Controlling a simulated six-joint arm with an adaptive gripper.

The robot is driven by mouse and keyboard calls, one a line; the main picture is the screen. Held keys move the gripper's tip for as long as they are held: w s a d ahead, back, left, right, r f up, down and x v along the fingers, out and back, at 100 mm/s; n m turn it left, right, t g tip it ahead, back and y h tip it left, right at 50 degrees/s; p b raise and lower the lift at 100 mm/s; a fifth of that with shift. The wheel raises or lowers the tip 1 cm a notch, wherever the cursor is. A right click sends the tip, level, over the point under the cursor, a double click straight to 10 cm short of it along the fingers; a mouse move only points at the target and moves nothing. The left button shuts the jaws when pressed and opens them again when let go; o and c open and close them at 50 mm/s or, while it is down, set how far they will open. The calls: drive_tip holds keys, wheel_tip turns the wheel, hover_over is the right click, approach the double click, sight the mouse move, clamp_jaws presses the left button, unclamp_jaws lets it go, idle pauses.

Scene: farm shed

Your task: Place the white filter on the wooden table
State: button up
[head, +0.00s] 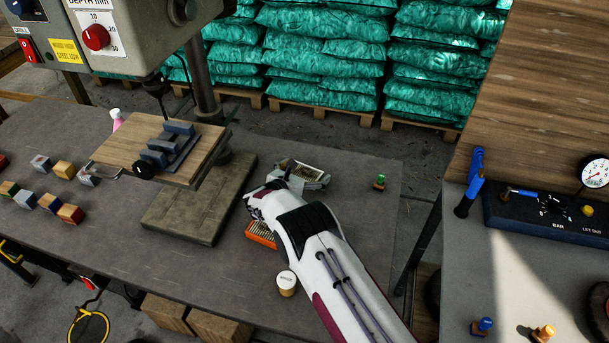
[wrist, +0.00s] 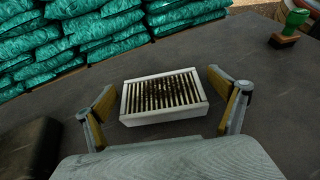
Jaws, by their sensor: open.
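The white filter (wrist: 126,102) lies on the grey bench top in the wrist view, a shallow pale frame with dark slatted pleats. My gripper (wrist: 163,88) is open, with one finger to the left and one to the right of the filter, both apart from it. In the head view the filter (head: 309,169) shows just beyond my gripper (head: 303,180), partly hidden by it. A wooden table (head: 118,151) on the drill press stands to the left, raised above the bench, with a blue-grey vise (head: 168,148) on it.
An orange pleated block (head: 262,236) lies beside my arm, partly hidden. A small lidded jar (head: 287,283) and a green-handled stamp (head: 380,181) stand on the bench. Several coloured blocks (head: 63,169) sit at the left. The drill column (head: 200,80) rises behind the wooden table.

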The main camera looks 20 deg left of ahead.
sight(307, 170)
drive_tip(key=shift+c, duration=0.4)
drive_tip(key=c, duration=1.2)
drive_tip(key=shift+c, duration=0.2)
drive_tip(key=shift+r, duration=0.1)
drive_tip(key=shift+r, duration=4.95)
drive_tip(key=shift+d, duration=0.1)
